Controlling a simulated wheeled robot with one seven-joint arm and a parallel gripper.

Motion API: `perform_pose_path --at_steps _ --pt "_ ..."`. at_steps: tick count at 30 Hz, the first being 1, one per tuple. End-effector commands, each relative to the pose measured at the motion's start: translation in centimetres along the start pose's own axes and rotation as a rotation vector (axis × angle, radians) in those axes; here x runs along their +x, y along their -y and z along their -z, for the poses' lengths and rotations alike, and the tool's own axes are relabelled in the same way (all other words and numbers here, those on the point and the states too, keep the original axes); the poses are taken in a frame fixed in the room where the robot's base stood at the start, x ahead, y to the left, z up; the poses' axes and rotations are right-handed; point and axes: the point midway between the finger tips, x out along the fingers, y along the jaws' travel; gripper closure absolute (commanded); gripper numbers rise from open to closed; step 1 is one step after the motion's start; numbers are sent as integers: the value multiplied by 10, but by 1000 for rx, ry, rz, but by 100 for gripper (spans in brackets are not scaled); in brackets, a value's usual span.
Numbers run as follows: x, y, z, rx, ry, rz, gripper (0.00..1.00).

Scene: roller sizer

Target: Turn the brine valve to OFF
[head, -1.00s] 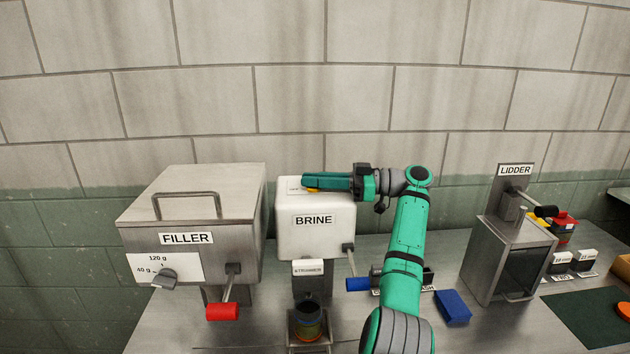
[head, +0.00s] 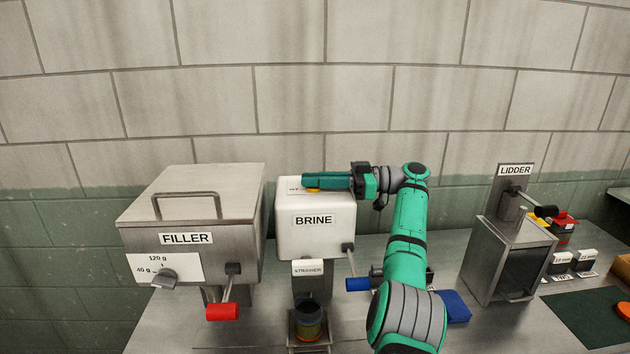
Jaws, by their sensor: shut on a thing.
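The white BRINE box (head: 340,218) stands in the middle of the bench. On its top is the brine valve, of which a small yellow part (head: 313,190) shows at my fingers. A label (head: 293,189) lies on the box top beside it, partly covered and too small to read. My gripper (head: 310,181) reaches in from the right, lying level over the box top, and is shut on the brine valve. The fingers hide most of the valve, so I cannot tell its exact setting.
A blue-handled lever (head: 357,284) hangs at the box's right side. A jar (head: 309,322) stands below the STRAINER sign (head: 308,268). The FILLER (head: 190,205) with a red handle (head: 222,312) is close on the left. A blue block (head: 457,306) and the LIDDER (head: 512,250) are right.

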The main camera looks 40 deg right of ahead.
Motion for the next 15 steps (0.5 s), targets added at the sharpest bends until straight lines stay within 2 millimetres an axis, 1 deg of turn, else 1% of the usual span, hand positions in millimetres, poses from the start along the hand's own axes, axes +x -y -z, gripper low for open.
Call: perform_pose_path --at_steps 1,3,4,5,6,15 --pt "1 1 -5 7 6 6 100" --pt "1 1 -5 7 6 6 100" --pt "1 1 -5 7 6 6 83" --pt "1 1 -5 7 6 6 76" --pt "1 1 -4 6 5 5 71" --pt "0 0 -1 3 2 2 71"
